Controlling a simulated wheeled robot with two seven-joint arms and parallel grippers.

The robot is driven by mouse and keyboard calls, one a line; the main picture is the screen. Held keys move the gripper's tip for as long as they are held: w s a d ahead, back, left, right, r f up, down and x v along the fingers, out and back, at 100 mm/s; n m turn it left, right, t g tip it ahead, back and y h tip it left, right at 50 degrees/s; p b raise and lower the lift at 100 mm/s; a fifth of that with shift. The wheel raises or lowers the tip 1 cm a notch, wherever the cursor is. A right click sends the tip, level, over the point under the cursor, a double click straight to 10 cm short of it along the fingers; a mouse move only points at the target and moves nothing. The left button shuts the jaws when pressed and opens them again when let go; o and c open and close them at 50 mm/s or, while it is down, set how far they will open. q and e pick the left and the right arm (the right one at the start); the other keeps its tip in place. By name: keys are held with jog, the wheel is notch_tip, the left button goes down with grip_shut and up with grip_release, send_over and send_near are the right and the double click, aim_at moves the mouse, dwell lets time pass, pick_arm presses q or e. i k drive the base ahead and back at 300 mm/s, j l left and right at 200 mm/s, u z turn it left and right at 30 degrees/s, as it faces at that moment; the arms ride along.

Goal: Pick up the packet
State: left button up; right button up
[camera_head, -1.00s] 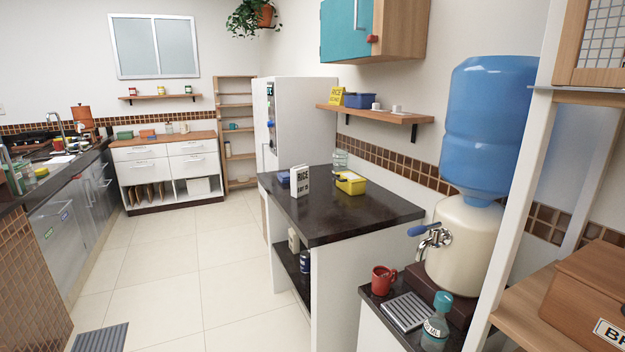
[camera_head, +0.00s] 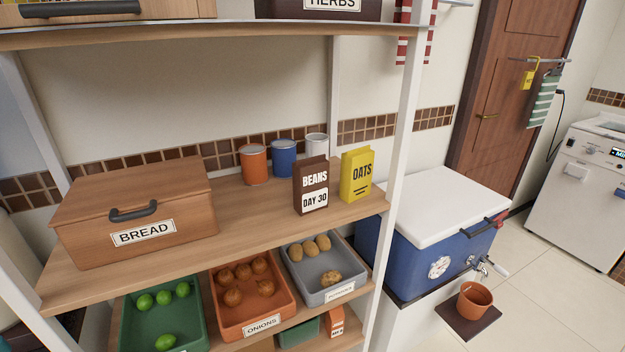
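Two packets stand upright on the middle wooden shelf in the head view. One is a dark brown packet (camera_head: 311,184) labelled "BEANS" and "DAY 30". The other is a yellow packet (camera_head: 356,174) labelled "OATS", just right of it and slightly farther back. I cannot tell which one the task names. Neither of my grippers is in view.
A wooden bread box (camera_head: 136,207) sits on the shelf's left, with several cans (camera_head: 254,165) behind. Below are bins of green fruit (camera_head: 137,327), onions (camera_head: 225,311) and potatoes (camera_head: 344,285). A pale upright (camera_head: 402,130) stands at right, beside a blue cooler (camera_head: 424,252).

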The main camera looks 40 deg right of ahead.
aim_at(311, 176)
jog(key=z, duration=1.25)
